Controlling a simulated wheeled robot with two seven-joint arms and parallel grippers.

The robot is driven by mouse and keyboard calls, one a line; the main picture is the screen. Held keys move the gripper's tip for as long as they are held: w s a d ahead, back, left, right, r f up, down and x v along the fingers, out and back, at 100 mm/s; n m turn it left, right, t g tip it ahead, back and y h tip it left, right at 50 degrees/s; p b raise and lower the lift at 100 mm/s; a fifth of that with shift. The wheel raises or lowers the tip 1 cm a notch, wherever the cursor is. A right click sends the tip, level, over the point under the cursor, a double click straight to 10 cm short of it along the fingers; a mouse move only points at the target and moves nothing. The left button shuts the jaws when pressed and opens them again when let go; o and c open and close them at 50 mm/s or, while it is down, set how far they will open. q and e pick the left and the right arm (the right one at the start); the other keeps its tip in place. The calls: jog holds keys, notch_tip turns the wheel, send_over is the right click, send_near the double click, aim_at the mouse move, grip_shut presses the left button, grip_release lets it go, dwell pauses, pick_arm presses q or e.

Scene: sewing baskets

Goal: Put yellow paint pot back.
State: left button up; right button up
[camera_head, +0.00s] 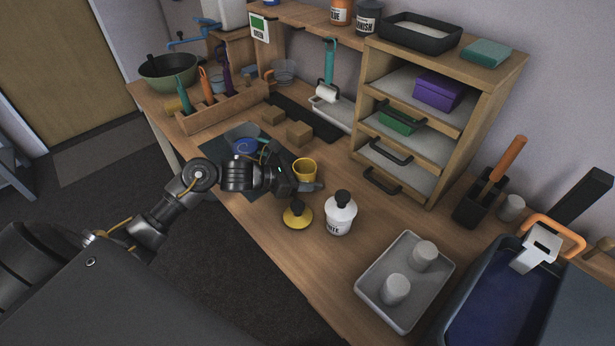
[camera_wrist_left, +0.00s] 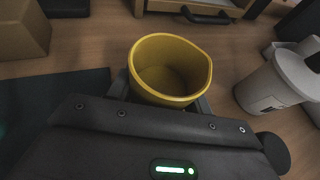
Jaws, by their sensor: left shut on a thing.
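The yellow paint pot (camera_head: 305,168) is an open, empty-looking cup near the middle of the workbench. My left gripper (camera_head: 308,186) is shut on it from the near left side. In the left wrist view the pot (camera_wrist_left: 170,70) sits upright between the finger tips (camera_wrist_left: 165,100), its open mouth towards the camera. I cannot tell whether its base touches the bench. A yellow disc with a black knob (camera_head: 298,215) lies nearer the front edge. My right gripper is not in view.
A white bottle with a black cap (camera_head: 341,214) stands right of the pot. A dark mat (camera_head: 215,148) with a blue-rimmed bowl (camera_head: 245,145) is behind my gripper. Cardboard blocks (camera_head: 300,133), a drawer shelf (camera_head: 440,130) and a grey tray (camera_head: 365,285) stand around.

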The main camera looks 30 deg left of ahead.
pick_arm(q)
jog(key=shift+f, duration=0.1)
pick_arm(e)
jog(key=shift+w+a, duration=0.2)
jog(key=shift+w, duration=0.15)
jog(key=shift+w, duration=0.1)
pick_arm(q)
jog(key=o, duration=1.1)
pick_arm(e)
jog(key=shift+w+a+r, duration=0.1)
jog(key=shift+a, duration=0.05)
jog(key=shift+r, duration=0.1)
pick_arm(q)
jog(key=shift+r, duration=0.25)
jog(key=b+v, duration=0.1)
jog(key=v, duration=1)
jog(key=shift+f, duration=0.1)
jog(key=shift+s+a+r, duration=0.25)
jog(key=shift+s+r, duration=0.05)
jog(key=shift+s, duration=0.05)
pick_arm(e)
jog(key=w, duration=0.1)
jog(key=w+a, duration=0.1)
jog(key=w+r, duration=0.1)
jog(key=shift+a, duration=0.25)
